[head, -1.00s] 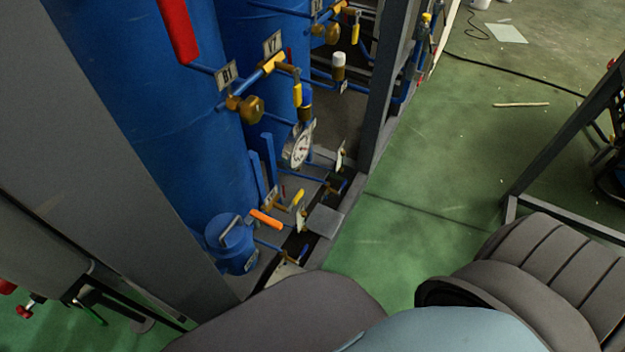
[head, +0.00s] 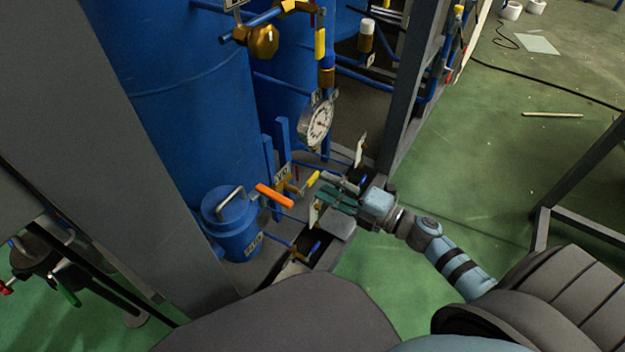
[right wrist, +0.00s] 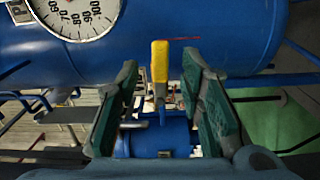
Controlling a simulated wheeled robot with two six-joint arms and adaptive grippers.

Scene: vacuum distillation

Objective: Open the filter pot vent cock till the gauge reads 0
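The filter pot is likely the small blue lidded pot (head: 232,228) on the floor of the frame in the head view; it also shows low in the right wrist view (right wrist: 158,142). A yellow lever handle (head: 313,179) stands near it, and an orange lever (head: 274,196) is to its left. I cannot read which is the vent cock. The gauge (head: 319,121) is above them, its reading unclear. My right gripper (head: 326,195) is open beside the yellow handle. In the right wrist view the yellow handle (right wrist: 159,62) appears between the open fingers (right wrist: 160,95), apart from both.
Large blue vessels (head: 190,100) stand behind the small valves. A grey upright post (head: 405,90) is to the right of the gauge, and a wide grey panel (head: 90,150) is on the left. Tagged pipes crowd the area. The green floor (head: 470,185) on the right is open.

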